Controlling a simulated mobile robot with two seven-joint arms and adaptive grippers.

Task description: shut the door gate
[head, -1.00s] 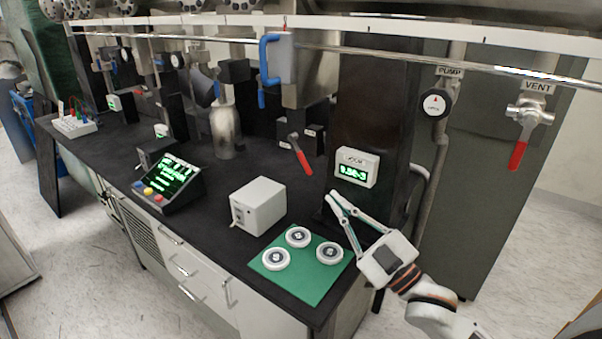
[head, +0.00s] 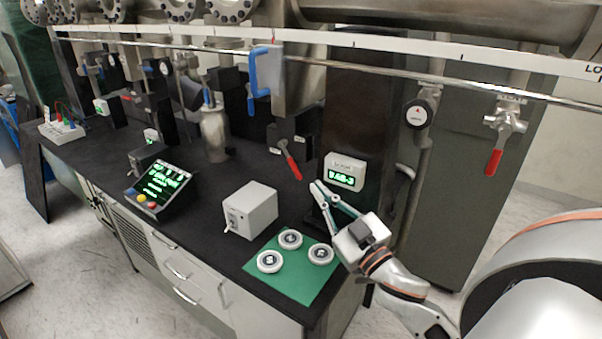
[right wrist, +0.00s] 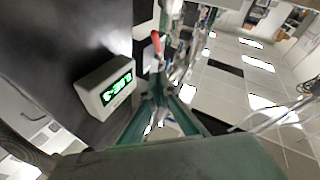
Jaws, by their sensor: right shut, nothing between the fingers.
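A red-handled lever (head: 289,161) hangs from a dark valve block below the grey chamber; I cannot tell whether it is the door gate's handle. A blue handle (head: 260,72) sits on the chamber's upper front. My right gripper (head: 316,185) is shut and empty, with its tips just right of and slightly below the red lever's lower end, apparently apart from it. In the right wrist view the fingertips (right wrist: 160,92) meet, with a red lever (right wrist: 157,52) beyond them. My left gripper is not in view.
A gauge with a green display (head: 345,172) is close beside my right gripper. A white box (head: 250,210) and a green mat (head: 290,286) with three round white pieces stand below. A red vent lever (head: 494,162) hangs at right. A rail crosses above.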

